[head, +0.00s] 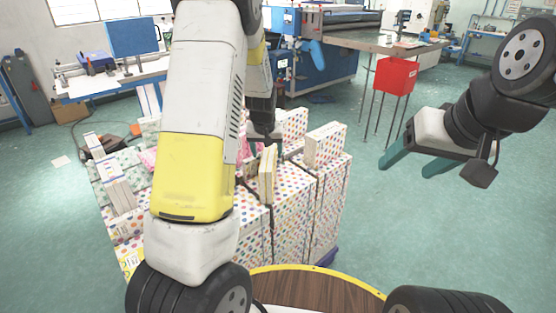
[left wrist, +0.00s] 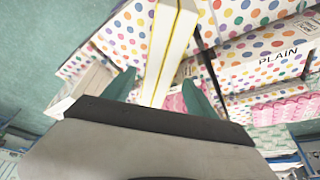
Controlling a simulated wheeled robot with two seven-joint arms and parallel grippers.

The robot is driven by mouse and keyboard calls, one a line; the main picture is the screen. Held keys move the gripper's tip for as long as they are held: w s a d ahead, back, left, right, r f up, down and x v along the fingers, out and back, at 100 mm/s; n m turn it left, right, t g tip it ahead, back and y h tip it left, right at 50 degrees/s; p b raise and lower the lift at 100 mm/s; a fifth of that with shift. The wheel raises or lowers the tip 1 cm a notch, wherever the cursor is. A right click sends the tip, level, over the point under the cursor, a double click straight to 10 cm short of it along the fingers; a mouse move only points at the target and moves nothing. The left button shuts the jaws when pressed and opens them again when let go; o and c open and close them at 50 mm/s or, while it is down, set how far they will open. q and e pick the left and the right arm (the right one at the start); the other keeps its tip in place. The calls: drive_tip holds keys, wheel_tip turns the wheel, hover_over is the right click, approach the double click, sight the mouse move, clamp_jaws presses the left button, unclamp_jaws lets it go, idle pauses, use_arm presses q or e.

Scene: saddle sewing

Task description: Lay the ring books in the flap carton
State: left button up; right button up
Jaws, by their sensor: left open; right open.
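A ring book (head: 268,175), white with yellow edges, stands upright on the polka-dotted cartons (head: 295,205). The left wrist view shows a white and yellow book (left wrist: 168,45) between the two teal fingertips. My left gripper (head: 264,150) is open at this book, its fingers on either side with a gap; whether one touches is hard to tell. My right gripper (head: 405,165) is open and empty in the air to the right, away from the cartons. Which carton is the flap carton I cannot tell; my left arm hides much of the stack.
Another dotted box (head: 325,145) stands upright on the right of the stack. White boxes (head: 118,185) lie at the left. Pink packs (left wrist: 280,110) sit among the cartons. Green floor is free on the right.

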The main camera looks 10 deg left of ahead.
use_arm(q)
drive_tip(key=x, duration=0.5)
drive_tip(key=shift+d+f, duration=0.15)
drive_tip(key=shift+f, duration=0.15)
drive_tip(key=shift+f, duration=0.25)
idle(0.4)
drive_tip(key=shift+r, duration=0.1)
clamp_jaws()
